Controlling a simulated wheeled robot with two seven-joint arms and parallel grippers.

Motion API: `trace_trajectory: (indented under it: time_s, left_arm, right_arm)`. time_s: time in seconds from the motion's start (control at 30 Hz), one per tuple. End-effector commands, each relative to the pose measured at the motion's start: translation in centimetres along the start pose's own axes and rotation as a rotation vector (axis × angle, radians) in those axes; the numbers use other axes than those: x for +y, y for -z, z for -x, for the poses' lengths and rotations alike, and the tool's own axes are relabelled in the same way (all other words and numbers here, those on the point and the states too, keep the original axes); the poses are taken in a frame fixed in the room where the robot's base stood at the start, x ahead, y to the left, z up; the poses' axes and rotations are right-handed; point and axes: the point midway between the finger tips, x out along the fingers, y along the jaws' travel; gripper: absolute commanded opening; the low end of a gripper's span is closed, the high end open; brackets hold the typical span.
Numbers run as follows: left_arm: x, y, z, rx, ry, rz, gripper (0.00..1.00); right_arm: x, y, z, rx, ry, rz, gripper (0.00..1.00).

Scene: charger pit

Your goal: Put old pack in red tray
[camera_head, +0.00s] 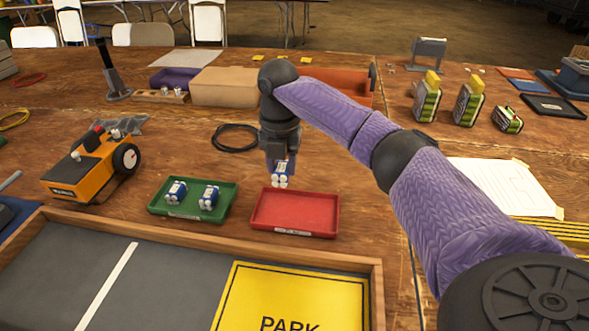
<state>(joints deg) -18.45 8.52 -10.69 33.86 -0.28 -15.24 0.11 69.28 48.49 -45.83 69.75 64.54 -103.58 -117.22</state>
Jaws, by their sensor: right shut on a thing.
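My right gripper (281,165) is shut on a blue and white battery pack (281,174). It holds the pack just over the far edge of the red tray (295,213). The red tray is empty and has a small label on its front. A green tray (222,214) to its left holds two similar blue and white packs, a left one (175,191) and a right one (209,197). My left gripper does not show.
An orange toy vehicle (92,166) with dark wheels stands at the left. A wooden-framed pit with a yellow PARK sign (290,297) lies in front. A black cable loop (235,138) lies behind the green tray. Several green-black packs stand at the back right.

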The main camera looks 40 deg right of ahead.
Motion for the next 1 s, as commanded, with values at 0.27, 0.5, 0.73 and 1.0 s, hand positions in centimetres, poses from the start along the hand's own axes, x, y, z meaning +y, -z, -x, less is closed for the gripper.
trace_trajectory:
  time_s: [0.27, 0.5, 0.73, 1.0]
  left_arm:
    - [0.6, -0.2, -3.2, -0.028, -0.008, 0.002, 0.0]
    - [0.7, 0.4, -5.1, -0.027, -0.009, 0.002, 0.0]
    - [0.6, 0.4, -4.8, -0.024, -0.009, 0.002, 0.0]
    - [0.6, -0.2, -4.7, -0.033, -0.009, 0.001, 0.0]
  right_arm:
    - [-0.1, 0.0, -6.3, 0.004, 0.006, 0.007, 0.0]
    - [-0.1, 0.1, -10.2, 0.002, 0.004, 0.007, 0.0]
    - [-0.1, 0.1, -9.8, 0.001, 0.002, 0.007, 0.0]
    - [-0.1, 0.1, -10.0, 0.0, 0.002, 0.007, 0.78]
